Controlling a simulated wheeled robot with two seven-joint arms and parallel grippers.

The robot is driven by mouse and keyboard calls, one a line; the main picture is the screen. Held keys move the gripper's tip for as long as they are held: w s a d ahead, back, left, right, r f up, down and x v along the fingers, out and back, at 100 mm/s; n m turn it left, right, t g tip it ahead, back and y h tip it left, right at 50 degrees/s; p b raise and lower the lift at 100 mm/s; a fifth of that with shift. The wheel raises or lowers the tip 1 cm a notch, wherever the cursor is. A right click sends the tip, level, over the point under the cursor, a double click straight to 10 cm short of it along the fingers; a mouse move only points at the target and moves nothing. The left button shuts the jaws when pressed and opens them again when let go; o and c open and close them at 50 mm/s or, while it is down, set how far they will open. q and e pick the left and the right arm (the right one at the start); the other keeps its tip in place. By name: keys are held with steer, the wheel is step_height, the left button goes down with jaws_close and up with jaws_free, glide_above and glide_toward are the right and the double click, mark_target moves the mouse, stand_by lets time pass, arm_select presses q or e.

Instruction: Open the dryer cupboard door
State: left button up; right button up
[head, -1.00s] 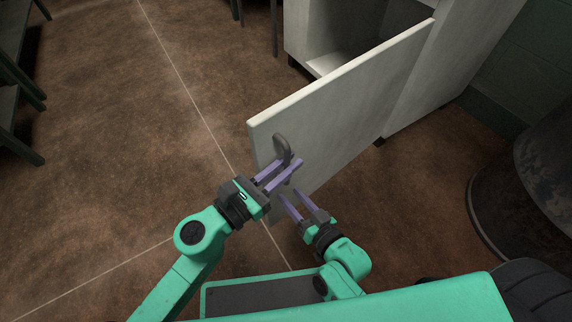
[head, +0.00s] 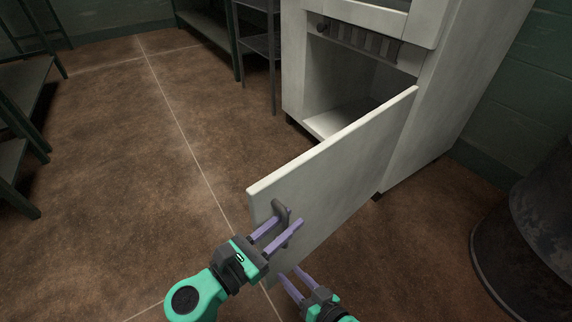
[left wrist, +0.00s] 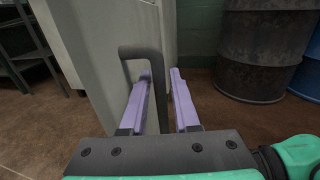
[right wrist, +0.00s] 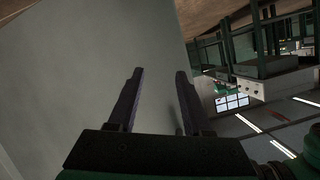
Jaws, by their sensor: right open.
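The dryer cupboard door (head: 345,160) is a pale panel standing wide open, swung out from the white cabinet (head: 440,110). Its dark bar handle (head: 278,212) is near the door's free edge. My left gripper (head: 294,217) is at the handle. In the left wrist view the handle (left wrist: 157,95) passes between my left fingers (left wrist: 163,75), which stand apart with gaps beside the bar. My right gripper (head: 289,274) is lower, open and empty, near the bottom of the door. In the right wrist view its fingers (right wrist: 160,75) point along the door's pale face (right wrist: 90,80).
The open cupboard compartment (head: 345,85) looks empty inside. A dark metal drum (head: 525,225) stands at the right, and a blue drum (left wrist: 308,75) shows beside it in the left wrist view. Dark shelving (head: 205,35) stands at the back. The brown floor left of the door is clear.

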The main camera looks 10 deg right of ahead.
mark_target(286, 210)
arm_select(q)
step_height(286, 210, up, 8)
steer(key=p, duration=0.6)
arm_select(e)
step_height(286, 210, up, 6)
steer(key=s+g, duration=0.1)
steer(key=g, duration=0.1)
arm_select(q)
step_height(286, 210, up, 4)
steer(key=p, duration=0.3)
steer(key=shift+p, duration=0.3)
arm_select(e)
steer(key=s+d+r+g+h+p, duration=0.2)
steer(key=s+d+r+g+h, duration=0.15)
steer(key=d, duration=0.35)
steer(key=s+d+r+g+h+p, duration=0.1)
steer(key=s+d+r+g+h, duration=0.1)
steer(key=d+r+g, duration=0.4)
arm_select(q)
step_height(286, 210, up, 6)
steer(key=shift+f+p, duration=0.1)
steer(key=shift+p, duration=1.1)
arm_select(e)
step_height(286, 210, down, 8)
steer(key=d, duration=0.1)
steer(key=shift+w+d+n+t, duration=0.15)
steer(key=shift+d+n+t, duration=0.1)
steer(key=shift+n+t, duration=0.1)
steer(key=shift+f+h, duration=0.1)
steer(key=shift+h, duration=0.15)
